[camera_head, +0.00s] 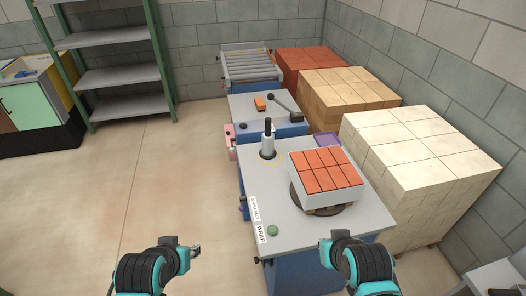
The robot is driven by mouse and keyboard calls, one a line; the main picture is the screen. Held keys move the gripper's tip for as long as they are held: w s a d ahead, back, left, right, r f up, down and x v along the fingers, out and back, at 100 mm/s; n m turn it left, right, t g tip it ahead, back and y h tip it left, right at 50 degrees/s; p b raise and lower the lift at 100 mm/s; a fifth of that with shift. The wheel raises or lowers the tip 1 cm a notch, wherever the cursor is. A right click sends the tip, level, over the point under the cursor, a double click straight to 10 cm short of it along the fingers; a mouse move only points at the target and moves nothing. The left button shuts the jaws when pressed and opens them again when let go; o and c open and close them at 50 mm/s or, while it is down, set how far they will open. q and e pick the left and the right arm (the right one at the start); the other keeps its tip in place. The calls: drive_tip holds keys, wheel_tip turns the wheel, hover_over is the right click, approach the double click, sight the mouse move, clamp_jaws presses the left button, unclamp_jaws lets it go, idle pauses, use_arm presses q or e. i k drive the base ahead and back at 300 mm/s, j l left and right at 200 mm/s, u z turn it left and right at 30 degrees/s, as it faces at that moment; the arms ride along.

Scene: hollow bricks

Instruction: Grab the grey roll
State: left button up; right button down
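The grey roll (267,145) appears to be the pale upright cylinder on a dark post, standing on the grey-topped table (292,238). It is near the table's left edge, behind and left of a stack of red bricks. My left gripper (196,250) is at the lower left, over the floor and left of the table, well away from the roll. My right gripper (325,258) is at the table's front edge, also apart from the roll. Both look empty, but their fingers are too small to judge as open or shut.
The red brick stack (326,168) sits on a round dark turntable (333,209). A green button (272,230) and labels are at the table's front left. Brick pallets (420,150) line the right side. A shelf (115,78) stands at the back left. The left floor is clear.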

sight(267, 152)
drive_tip(key=i+j+u, duration=0.1)
drive_tip(key=u, duration=0.3)
drive_tip(key=i+j+u, duration=0.1)
drive_tip(key=j+u, duration=0.15)
drive_tip(key=u, duration=0.15)
drive_tip(key=i+j+u, duration=0.1)
drive_tip(key=u, duration=0.3)
drive_tip(key=i+j+z, duration=0.2)
drive_tip(key=i, duration=0.35)
drive_tip(key=i+j+z, duration=0.2)
drive_tip(key=i, duration=0.35)
drive_tip(key=i+j+z, duration=0.2)
drive_tip(key=i+j, duration=0.25)
drive_tip(key=i+l+z, duration=0.1)
drive_tip(key=i+z, duration=0.6)
drive_tip(key=z, duration=0.15)
drive_tip(key=i+j+z, duration=0.1)
drive_tip(key=i+z, duration=0.35)
drive_tip(key=i+j+z, duration=0.2)
drive_tip(key=z, duration=0.25)
